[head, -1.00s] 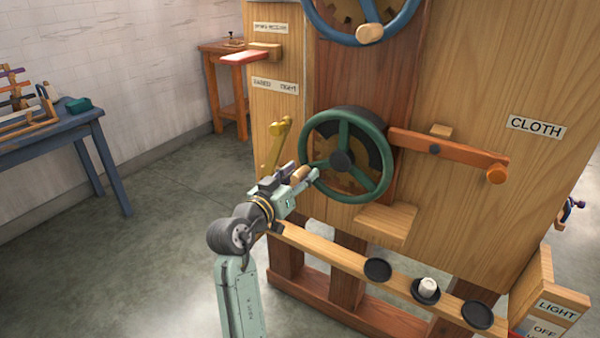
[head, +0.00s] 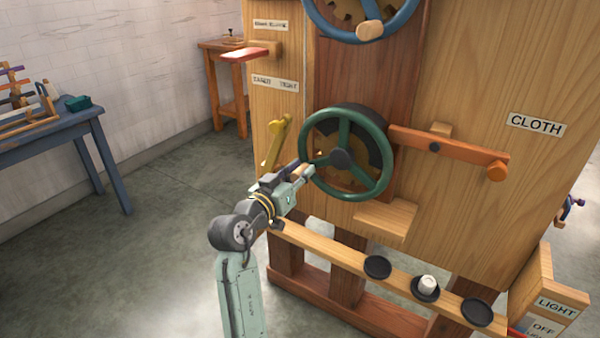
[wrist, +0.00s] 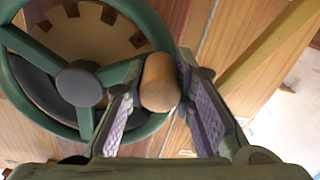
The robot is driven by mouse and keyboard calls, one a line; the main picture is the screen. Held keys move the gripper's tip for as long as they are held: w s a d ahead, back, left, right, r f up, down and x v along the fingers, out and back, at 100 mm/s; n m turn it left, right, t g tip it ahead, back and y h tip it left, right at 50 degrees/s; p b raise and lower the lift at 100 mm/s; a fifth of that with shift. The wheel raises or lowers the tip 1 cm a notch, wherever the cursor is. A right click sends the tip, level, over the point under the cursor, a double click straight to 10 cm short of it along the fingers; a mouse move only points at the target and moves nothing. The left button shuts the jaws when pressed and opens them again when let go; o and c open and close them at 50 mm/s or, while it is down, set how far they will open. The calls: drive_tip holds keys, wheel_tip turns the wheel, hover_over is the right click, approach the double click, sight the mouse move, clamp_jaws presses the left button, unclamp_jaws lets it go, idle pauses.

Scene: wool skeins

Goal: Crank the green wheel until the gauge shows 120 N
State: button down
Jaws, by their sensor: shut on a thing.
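The green wheel (head: 384,138) is mounted upright on the wooden machine's front, with a dark hub and spokes. Its light wooden crank handle (wrist: 159,82) sits at the rim on the wheel's left side in the head view. My gripper (head: 303,173) is at that handle, and in the wrist view its two fingers (wrist: 160,105) lie on either side of it, shut on it. The green wheel also fills the upper left of the wrist view (wrist: 150,128). I cannot make out a gauge or its reading in either view.
A yellow lever (head: 275,145) stands just left of my gripper. An orange arm (head: 450,150) extends right of the wheel. A blue wheel (head: 408,22) is above. A wooden ledge (head: 385,220) juts out below. Open floor lies to the left, before a blue table (head: 60,135).

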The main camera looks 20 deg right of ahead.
sight(312, 126)
idle(0.6)
drive_tip(key=m+b, duration=0.1)
drive_tip(key=r+m+b, duration=0.2)
drive_tip(key=shift+w+a+r, duration=0.1)
drive_tip(key=shift+w+a, duration=0.25)
drive_tip(key=shift+w, duration=0.05)
wheel_tip(312, 126, up, 3)
drive_tip(key=m+b, duration=0.2)
drive_tip(key=m, duration=0.1)
drive_tip(key=shift+w+a+m+b, duration=0.1)
drive_tip(key=shift+m+b, duration=0.2)
drive_tip(key=shift+b, duration=0.05)
drive_tip(key=r+m, duration=0.1)
drive_tip(key=r+m+b, duration=0.2)
drive_tip(key=m, duration=0.1)
drive_tip(key=shift+s+d+r, duration=0.3)
drive_tip(key=shift+s+r, duration=0.05)
drive_tip(key=shift+s, duration=0.05)
drive_tip(key=shift+s+d+r+m+b, duration=0.25)
drive_tip(key=shift+r+m, duration=0.25)
drive_tip(key=shift+m, duration=0.2)
drive_tip(key=shift+s+d+r+m+b, duration=0.2)
drive_tip(key=shift+r+m, duration=0.3)
drive_tip(key=shift+m, duration=0.2)
drive_tip(key=c, duration=1.3)
unclamp_jaws()
drive_tip(key=shift+c, duration=0.2)
drive_tip(key=shift+f, duration=0.1)
